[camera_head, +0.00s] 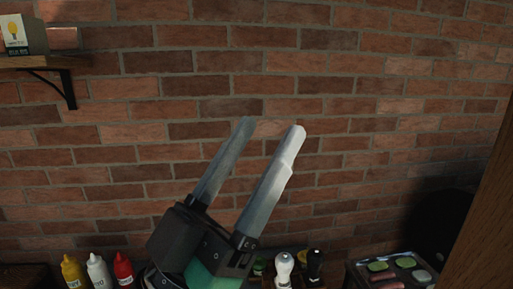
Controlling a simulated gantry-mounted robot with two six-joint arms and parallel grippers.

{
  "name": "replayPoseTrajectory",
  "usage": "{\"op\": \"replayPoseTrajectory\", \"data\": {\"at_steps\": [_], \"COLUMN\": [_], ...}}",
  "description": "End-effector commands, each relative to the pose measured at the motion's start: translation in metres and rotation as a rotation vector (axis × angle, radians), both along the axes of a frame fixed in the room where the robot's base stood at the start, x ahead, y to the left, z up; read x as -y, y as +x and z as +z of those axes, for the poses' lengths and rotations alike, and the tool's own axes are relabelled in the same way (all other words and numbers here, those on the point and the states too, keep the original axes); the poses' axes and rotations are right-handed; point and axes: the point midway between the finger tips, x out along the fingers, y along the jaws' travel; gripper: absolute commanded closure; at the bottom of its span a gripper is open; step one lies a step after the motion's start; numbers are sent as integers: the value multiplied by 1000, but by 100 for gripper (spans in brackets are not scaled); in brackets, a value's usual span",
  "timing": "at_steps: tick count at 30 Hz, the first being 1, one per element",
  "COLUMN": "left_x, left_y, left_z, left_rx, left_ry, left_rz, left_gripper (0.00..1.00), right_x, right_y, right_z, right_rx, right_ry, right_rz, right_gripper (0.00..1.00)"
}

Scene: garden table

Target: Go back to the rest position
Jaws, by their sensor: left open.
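My left gripper (271,126) is raised in the middle of the view, in front of the brick wall. Its two long grey fingers point up and slightly right. They are apart, with nothing between them. Its dark body with a green panel shows below, at the bottom edge. My right gripper is not in view.
A brick wall (350,60) fills the back. A wooden shelf (40,61) with a box is at the upper left. Below stand yellow (73,272), white (97,271) and red bottles (123,269), white (284,268) and black shakers (315,265), and a food tray (357,274).

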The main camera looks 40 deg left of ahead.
Motion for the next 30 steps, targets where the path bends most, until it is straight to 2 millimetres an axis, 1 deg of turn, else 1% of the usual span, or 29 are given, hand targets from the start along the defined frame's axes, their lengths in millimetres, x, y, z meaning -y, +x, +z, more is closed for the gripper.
{"op": "replayPoseTrajectory", "data": {"at_steps": [1,2,10,11,14,17,18,20,21,23,24,25,27,30], "left_x": [3,3,3,3,3,3,3,3,3,3,3,3,3,3], "left_y": [-5,-7,-6,-6,-6,-6,-6,-6,-6,-6,-6,-6,-6,-6], "left_z": [6,8,10,13,32,68,87,117,139,171,191,206,233,255], "left_rx": [19,25,24,24,23,23,23,23,23,23,23,23,23,23], "left_ry": [8,11,12,12,11,11,11,10,10,10,10,10,10,9], "left_rz": [-5,-7,-5,-5,-5,-5,-5,-5,-5,-5,-5,-5,-5,-5], "left_gripper": [38,38,38,38,38,38,38,38,38,38,38,38,38,38], "right_x": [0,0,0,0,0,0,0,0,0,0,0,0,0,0], "right_y": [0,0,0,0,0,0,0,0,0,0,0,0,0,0], "right_z": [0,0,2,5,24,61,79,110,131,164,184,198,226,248], "right_rx": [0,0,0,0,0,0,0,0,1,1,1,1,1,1], "right_ry": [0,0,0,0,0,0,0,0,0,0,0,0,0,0], "right_rz": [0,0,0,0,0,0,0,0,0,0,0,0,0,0], "right_gripper": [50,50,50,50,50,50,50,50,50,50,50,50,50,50]}}
